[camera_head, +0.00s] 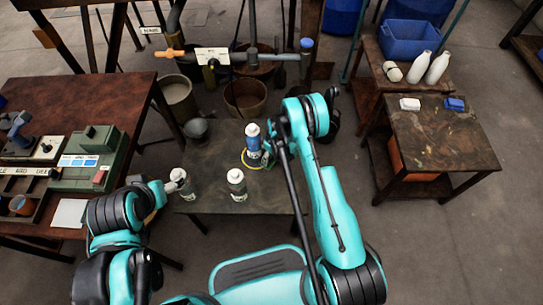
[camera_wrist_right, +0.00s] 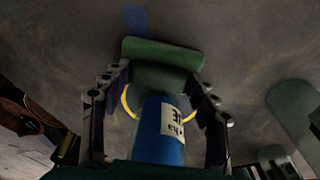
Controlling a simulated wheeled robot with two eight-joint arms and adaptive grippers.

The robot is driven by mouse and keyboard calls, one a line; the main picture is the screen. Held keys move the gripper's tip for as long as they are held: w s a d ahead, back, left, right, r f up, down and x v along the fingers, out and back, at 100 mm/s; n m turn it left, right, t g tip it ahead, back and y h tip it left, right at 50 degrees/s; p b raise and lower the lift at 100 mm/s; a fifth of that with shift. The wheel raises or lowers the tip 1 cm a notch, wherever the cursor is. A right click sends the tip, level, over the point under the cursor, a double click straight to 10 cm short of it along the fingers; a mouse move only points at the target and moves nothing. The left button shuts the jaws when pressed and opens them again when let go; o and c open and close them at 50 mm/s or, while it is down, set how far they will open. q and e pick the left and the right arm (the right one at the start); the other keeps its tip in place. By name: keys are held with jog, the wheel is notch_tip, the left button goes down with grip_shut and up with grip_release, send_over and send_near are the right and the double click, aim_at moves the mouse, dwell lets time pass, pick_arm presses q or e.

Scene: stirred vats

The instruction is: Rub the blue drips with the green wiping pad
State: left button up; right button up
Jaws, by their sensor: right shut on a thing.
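The green wiping pad (camera_wrist_right: 163,55) is between the fingertips of my right gripper (camera_wrist_right: 160,78), which is shut on it, in the right wrist view. A blue drip mark (camera_wrist_right: 136,17) lies on the dark tabletop just beyond the pad. My right gripper (camera_head: 272,145) shows in the head view over the middle table, beside a blue bottle; the pad and the drip cannot be made out there. My left gripper (camera_head: 160,189) is near a white-capped bottle at the table's left; its jaws are too small to read.
The labelled blue bottle (camera_head: 254,145) stands in a yellow ring (camera_head: 247,162), close to my right gripper; it also shows in the wrist view (camera_wrist_right: 158,145). White-capped bottles (camera_head: 237,185) (camera_head: 181,181) stand on the table (camera_head: 245,204). Buckets (camera_head: 245,98) and pipework (camera_head: 250,57) stand behind.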

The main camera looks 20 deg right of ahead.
notch_tip(320, 180, up, 6)
jog(key=p, duration=0.2)
jog(key=shift+f+p, duration=0.15)
jog(key=shift+p, duration=0.15)
jog(key=shift+r, duration=0.25)
jog(key=shift+r+p, duration=0.4)
jog(key=shift+r, duration=1.05)
jog(key=shift+f, duration=0.1)
